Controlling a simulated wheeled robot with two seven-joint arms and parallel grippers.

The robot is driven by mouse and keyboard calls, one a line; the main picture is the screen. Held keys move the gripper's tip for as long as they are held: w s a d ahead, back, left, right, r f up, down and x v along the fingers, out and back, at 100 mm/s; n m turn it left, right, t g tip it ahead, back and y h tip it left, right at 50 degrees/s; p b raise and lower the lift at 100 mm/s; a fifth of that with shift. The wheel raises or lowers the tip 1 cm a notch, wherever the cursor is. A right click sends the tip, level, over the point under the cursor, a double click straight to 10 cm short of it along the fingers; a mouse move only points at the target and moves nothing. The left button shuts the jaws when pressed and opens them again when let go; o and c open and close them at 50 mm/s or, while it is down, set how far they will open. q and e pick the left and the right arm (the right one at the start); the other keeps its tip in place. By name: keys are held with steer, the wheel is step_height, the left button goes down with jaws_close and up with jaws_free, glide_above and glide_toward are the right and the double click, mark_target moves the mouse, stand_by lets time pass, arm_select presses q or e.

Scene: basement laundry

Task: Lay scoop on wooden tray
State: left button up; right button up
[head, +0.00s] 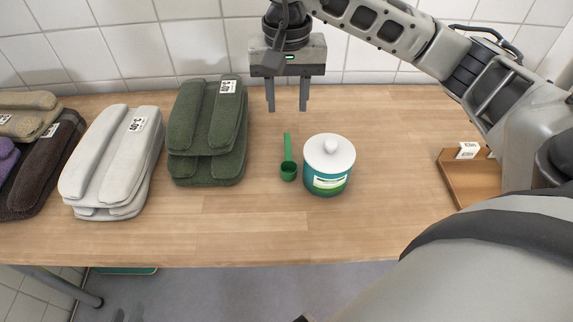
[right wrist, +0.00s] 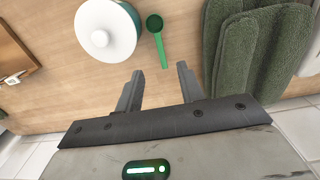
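The green scoop (head: 288,165) lies on the wooden counter, its bowl toward the front and its handle pointing back; it also shows in the right wrist view (right wrist: 159,40). The wooden tray (head: 468,182) is at the right, partly hidden by my arm; its edge shows in the right wrist view (right wrist: 16,48). My right gripper (head: 287,108) hangs open and empty above the back of the counter, behind the scoop's handle end. In the right wrist view its fingers (right wrist: 160,85) are spread, with the handle end just beyond them. My left gripper is not in view.
A teal jar with a white lid (head: 329,163) stands close to the right of the scoop. Folded green towels (head: 208,135), white towels (head: 113,160) and brown towels (head: 42,165) lie to the left. A small card (head: 467,150) is at the tray. Counter between jar and tray is clear.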

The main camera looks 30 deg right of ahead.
glide_above(288, 152)
steer(key=f, duration=0.7)
steer(key=shift+s+a+f, duration=0.1)
steer(key=shift+a+f, duration=0.1)
steer(key=shift+f, duration=0.1)
steer(key=shift+d+f, duration=0.2)
steer(key=shift+f, duration=2.55)
jaws_close()
